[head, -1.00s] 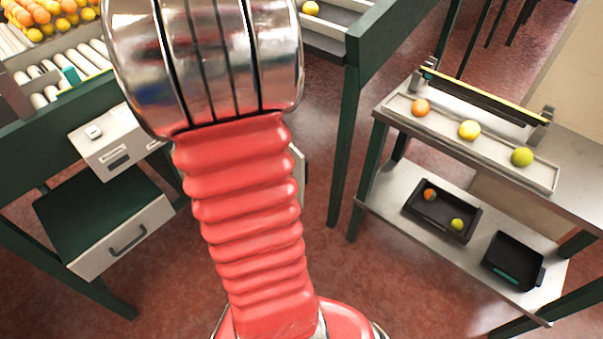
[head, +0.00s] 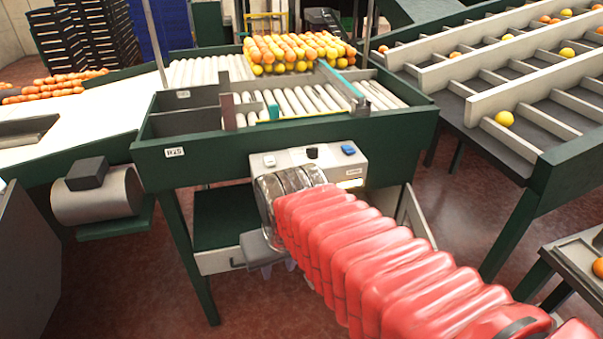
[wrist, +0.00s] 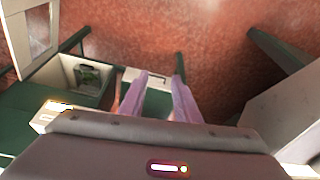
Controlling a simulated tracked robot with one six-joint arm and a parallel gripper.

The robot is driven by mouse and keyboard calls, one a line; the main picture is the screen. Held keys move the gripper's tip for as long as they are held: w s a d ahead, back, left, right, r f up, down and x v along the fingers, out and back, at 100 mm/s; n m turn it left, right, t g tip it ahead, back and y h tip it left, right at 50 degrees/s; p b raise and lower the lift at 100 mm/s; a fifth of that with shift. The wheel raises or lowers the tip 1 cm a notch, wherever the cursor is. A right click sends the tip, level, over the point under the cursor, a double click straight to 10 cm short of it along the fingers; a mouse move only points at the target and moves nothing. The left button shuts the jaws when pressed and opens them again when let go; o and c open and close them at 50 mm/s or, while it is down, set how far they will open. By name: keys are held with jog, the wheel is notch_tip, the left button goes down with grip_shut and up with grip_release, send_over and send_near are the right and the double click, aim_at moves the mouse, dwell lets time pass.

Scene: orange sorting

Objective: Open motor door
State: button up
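No part in view is labelled as the motor door. A pale front panel with a dark handle (head: 216,262) sits low under the sorting machine in the head view, partly hidden by my gripper (head: 277,267). My two fingers are apart and hold nothing that I can see; contact with the panel cannot be told. A pale upright panel (head: 414,218) stands right of my arm, partly covered by it. A grey motor-like cylinder (head: 97,197) hangs at the left.
The control box (head: 348,163) with buttons is just above my wrist. Green legs (head: 190,255) flank the space below. In the wrist view an open pale compartment (wrist: 63,78) holds a green item. Red floor (wrist: 200,30) is clear ahead. Sorting lanes (head: 520,90) are at right.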

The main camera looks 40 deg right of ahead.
jog(key=a+r+n+t+y, duration=0.1)
jog(key=a+r+n+t, duration=0.1)
jog(key=a, duration=0.5)
notch_tip(320, 180, up, 2)
jog(key=shift+s+a+r+n, duration=0.1)
jog(key=shift+s+a+n, duration=0.1)
jog(key=shift+a+n, duration=0.25)
jog(key=shift+d, duration=0.1)
